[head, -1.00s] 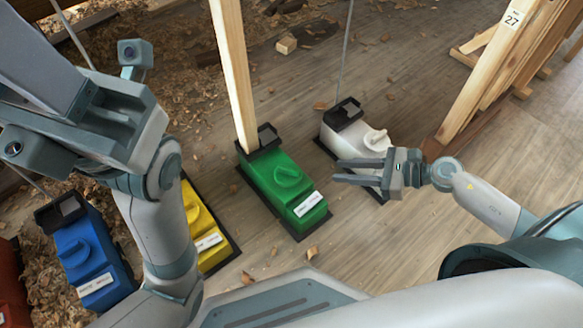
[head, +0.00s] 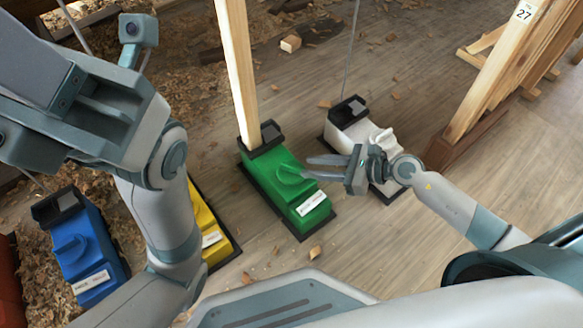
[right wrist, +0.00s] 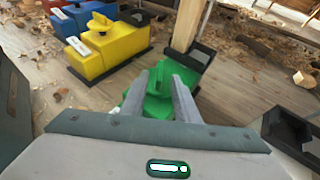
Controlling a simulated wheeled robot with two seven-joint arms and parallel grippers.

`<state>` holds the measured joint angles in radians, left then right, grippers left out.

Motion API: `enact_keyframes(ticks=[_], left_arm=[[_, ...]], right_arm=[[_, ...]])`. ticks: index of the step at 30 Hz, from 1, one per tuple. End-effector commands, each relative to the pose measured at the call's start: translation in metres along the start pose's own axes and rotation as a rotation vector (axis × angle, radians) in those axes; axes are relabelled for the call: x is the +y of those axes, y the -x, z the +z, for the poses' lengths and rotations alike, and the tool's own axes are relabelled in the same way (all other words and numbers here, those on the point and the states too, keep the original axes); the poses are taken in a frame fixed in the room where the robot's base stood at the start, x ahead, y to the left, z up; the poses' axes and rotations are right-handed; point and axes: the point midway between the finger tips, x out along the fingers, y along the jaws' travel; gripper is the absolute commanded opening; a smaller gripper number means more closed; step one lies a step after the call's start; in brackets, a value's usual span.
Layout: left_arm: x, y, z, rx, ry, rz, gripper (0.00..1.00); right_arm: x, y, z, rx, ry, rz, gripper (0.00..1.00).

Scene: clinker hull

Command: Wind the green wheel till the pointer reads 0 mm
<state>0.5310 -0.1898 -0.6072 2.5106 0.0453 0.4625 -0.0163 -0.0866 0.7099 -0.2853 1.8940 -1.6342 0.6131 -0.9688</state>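The green box (head: 270,195) stands on the floor at the middle of the head view, with a raised green wheel (head: 289,173) on its top and a white label (head: 311,203) whose text is too small to read. No pointer or scale can be made out. My right gripper (head: 308,168) is open and empty, its fingers pointing left, close to the wheel; I cannot tell whether they touch it. In the right wrist view, the green box (right wrist: 160,82) shows behind and between the two fingers. My left arm is at the left; its fingers are out of view.
A wooden post (head: 238,70) rises at the green box's far end. Similar white (head: 350,133), yellow (head: 205,225) and blue (head: 80,250) boxes stand on either side. Timber framing (head: 500,80) stands at the right.

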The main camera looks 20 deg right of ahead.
Motion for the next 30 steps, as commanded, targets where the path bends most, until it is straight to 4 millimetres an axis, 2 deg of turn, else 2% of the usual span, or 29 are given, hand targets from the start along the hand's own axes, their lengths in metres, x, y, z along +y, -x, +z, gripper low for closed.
enact_keyframes(ticks=[1,6,12,18,26,27,30], left_arm=[[0.003,0.002,-0.004,0.013,0.009,0.000,0.31],[0.008,0.001,-0.011,0.049,0.031,0.002,0.31],[0.011,0.002,-0.015,0.063,0.036,0.011,0.31],[0.011,0.000,-0.013,0.061,0.035,0.015,0.31],[0.010,0.000,-0.013,0.061,0.032,0.013,0.31],[0.010,0.000,-0.013,0.061,0.032,0.012,0.31],[0.009,0.001,-0.013,0.060,0.032,0.012,0.31]], right_arm=[[0.000,-0.012,-0.002,-0.004,0.000,0.000,0.28],[0.000,-0.041,-0.001,-0.004,0.001,0.000,0.28],[0.000,-0.065,-0.001,-0.002,0.001,0.000,0.28],[0.000,-0.073,0.000,-0.001,0.000,0.000,0.28],[0.000,-0.074,0.000,0.000,0.000,0.000,0.28],[0.000,-0.074,0.000,0.000,0.000,0.000,0.23],[0.000,-0.074,0.000,0.000,0.000,0.000,0.00]])
